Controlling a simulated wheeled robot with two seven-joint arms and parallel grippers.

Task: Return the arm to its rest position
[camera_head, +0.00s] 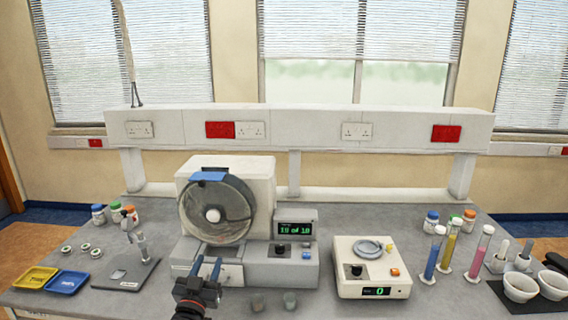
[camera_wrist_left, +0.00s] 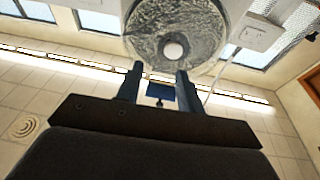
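My left gripper (camera_head: 207,269) is at the bottom of the head view, in front of the white machine with the round drum (camera_head: 217,212). Its two blue-grey fingers are apart, with nothing seen between them. In the left wrist view the fingers (camera_wrist_left: 160,82) also stand apart, and the drum (camera_wrist_left: 176,30) shows beyond them. The fingers overlap the machine's front drawer area in the head view; I cannot tell whether they touch it. My right gripper is in neither view.
A balance (camera_head: 372,268) stands right of the machine's display (camera_head: 296,229). Tall cylinders (camera_head: 480,252) and white mortars (camera_head: 520,287) are at the right. A yellow tray (camera_head: 36,278), a blue tray (camera_head: 67,283) and a grey stand (camera_head: 126,272) are at the left.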

